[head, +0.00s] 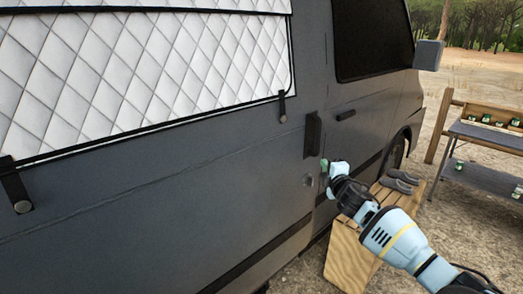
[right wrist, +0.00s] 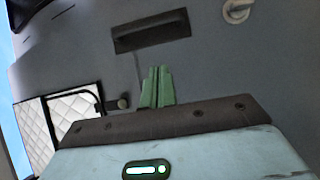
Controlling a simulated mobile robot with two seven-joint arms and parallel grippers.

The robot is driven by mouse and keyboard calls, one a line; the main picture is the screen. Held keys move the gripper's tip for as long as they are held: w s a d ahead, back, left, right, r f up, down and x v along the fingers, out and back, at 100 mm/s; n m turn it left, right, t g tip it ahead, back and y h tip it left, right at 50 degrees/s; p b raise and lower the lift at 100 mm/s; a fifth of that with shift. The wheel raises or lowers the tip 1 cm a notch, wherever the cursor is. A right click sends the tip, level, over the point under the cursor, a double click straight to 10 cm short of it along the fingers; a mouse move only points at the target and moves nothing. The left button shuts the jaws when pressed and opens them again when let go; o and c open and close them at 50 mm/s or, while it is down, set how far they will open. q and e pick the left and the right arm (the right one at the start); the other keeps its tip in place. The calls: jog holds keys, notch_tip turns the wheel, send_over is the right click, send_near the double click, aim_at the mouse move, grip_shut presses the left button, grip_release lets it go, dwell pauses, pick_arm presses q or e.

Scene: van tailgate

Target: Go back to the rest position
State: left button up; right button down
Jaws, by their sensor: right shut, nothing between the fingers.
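My right gripper (head: 325,166) reaches in from the lower right, in front of the grey van's side (head: 220,170). Its green fingers are together with nothing between them. They show again in the right wrist view (right wrist: 157,88), against the van's grey panel. I cannot tell the exact gap between the fingertips and the panel. My left gripper is not in view.
A white quilted cover (head: 150,70) hangs on the van, held by dark straps (head: 283,106). A dark recessed handle (head: 312,134) is just above my right gripper. A wooden crate (head: 350,255) with grey gloves (head: 400,181) stands beneath my right arm. A shelf bench (head: 485,134) stands at right.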

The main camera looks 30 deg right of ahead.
jog(key=s+a+f+m+g+y, duration=0.1)
jog(key=s+a+f+y, duration=0.1)
jog(key=s+a+f, duration=0.45)
jog(key=s+a+f+m+g+y, duration=0.15)
jog(key=s+a+f, duration=0.25)
jog(key=a+f, duration=0.5)
jog(key=s+a+f+m+g+y, duration=0.15)
jog(key=s+a+f, duration=0.3)
jog(key=f, duration=0.65)
jog(key=s+a+f+m+g+y, duration=0.1)
jog(key=s+a+f+m, duration=0.1)
jog(key=s+a, duration=0.3)
jog(key=s+a+f+m+g+y, duration=0.1)
jog(key=s+a+f+m, duration=0.2)
jog(key=s, duration=1.1)
jog(key=s+a+f+m+g+y, duration=0.1)
jog(key=s+a+f+m+g, duration=0.1)
jog(key=s+a, duration=0.6)
jog(key=shift+s+f+m, duration=0.5)
jog(key=shift+s+f, duration=0.25)
jog(key=shift+f, duration=0.2)
